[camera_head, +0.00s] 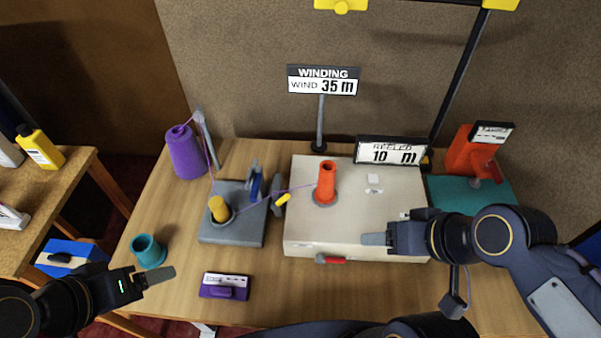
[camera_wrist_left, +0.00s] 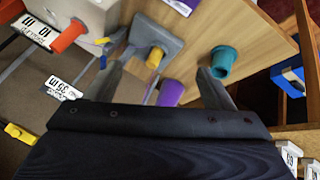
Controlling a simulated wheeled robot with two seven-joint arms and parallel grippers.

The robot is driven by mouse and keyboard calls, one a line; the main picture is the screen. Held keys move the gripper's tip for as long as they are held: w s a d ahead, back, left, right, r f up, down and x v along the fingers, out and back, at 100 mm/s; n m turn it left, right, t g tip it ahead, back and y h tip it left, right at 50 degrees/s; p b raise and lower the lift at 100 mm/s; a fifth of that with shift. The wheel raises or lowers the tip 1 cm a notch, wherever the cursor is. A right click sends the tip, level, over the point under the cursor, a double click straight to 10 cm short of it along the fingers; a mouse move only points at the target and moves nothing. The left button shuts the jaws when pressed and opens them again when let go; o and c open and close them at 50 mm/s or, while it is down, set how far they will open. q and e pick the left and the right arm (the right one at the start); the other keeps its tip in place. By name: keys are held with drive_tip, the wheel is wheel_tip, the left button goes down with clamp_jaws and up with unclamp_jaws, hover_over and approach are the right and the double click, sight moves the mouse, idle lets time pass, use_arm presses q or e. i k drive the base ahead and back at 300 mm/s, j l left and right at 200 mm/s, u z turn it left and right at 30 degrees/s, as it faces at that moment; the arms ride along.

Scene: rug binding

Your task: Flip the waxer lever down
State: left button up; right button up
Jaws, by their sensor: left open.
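A grey base unit (camera_head: 231,234) stands on the left half of the table, with a yellow cylinder (camera_head: 219,208) and an upright blue lever-like part (camera_head: 256,184). This looks like the waxer, though no label shows. In the left wrist view the grey unit (camera_wrist_left: 158,38) lies beyond the fingers, with its yellow cylinder (camera_wrist_left: 155,58). My left gripper (camera_head: 158,279) is open and empty, in front of and left of the unit, near the teal cup (camera_head: 148,252). My right gripper (camera_head: 374,239) is over the cream box's front right; its finger gap is not clear.
A purple thread cone (camera_head: 185,153) stands behind the unit, its thread running to the orange spool (camera_head: 326,184) on the cream box (camera_head: 300,235). A purple labelled block (camera_head: 224,286) lies in front. A yellow-knobbed crank (camera_head: 283,199) sits between unit and box.

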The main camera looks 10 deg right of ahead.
sight(253, 177)
drive_tip(key=k+l+z, duration=0.15)
drive_tip(key=z, duration=0.3)
drive_tip(key=k+l+z, duration=0.1)
drive_tip(key=z, duration=0.4)
drive_tip(key=l, duration=0.1)
